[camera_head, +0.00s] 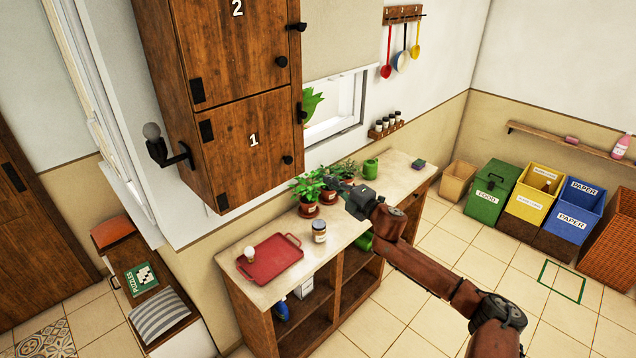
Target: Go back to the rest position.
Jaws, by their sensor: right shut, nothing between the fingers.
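My right gripper (337,186) is at the end of the brown arm that comes in from the lower right. It is shut and empty, above the counter (273,291) and close to the potted plants (308,192). I cannot tell whether it touches the leaves. My left gripper is not in view.
A red tray (272,260) with a light bulb (249,254) and a jar (319,231) stand on the counter. The wooden cabinet (245,150) hangs above its left part. Recycling bins (540,192) line the right wall. The tiled floor (440,240) between is mostly clear.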

